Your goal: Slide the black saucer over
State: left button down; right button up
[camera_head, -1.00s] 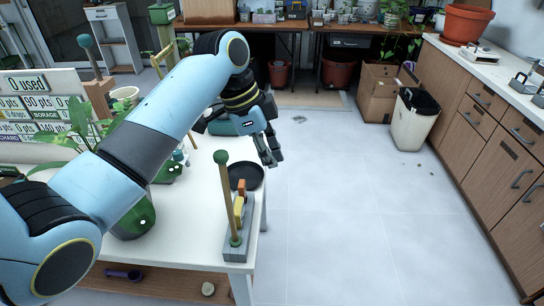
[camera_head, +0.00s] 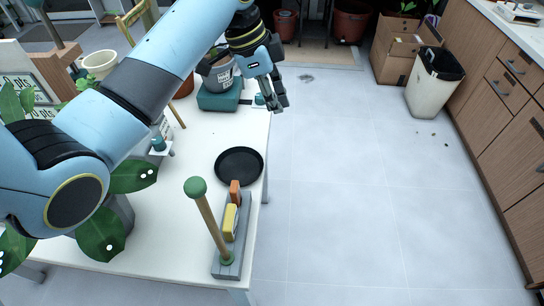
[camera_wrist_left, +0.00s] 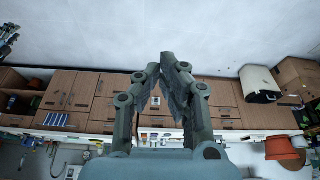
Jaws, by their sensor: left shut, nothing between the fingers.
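The black saucer (camera_head: 239,165) lies flat on the white table (camera_head: 190,215), near its right edge. It is round with a low rim and looks empty. My left gripper (camera_head: 278,106) is shut and empty, beyond the saucer and to its right in the head view, apart from it. It appears above the table's right edge or just past it. In the left wrist view my left gripper (camera_wrist_left: 165,62) points toward the floor and cabinets, and the saucer does not show there.
A grey rack (camera_head: 228,262) with a green-topped post (camera_head: 207,220) and coloured blocks stands just in front of the saucer. A teal scale (camera_head: 220,97) with a pot (camera_head: 219,72) is behind. Green leaves (camera_head: 101,234) stand left. Open floor lies right of the table.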

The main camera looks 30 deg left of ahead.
pick_arm(q)
jog(key=s+a+f+b+x, duration=0.15)
jog(key=b+x, duration=0.75)
jog(key=x, duration=1)
jog(key=s+a, duration=0.1)
jog(key=a, duration=0.1)
jog(key=s+a+r+p, duration=0.1)
jog(key=a, duration=0.1)
jog(key=shift+s+r, duration=0.15)
jog(key=shift+s, duration=0.25)
pick_arm(e)
notch_tip(320, 180, down, 9)
jog(key=shift+s+r, duration=0.15)
jog(key=shift+s, duration=0.3)
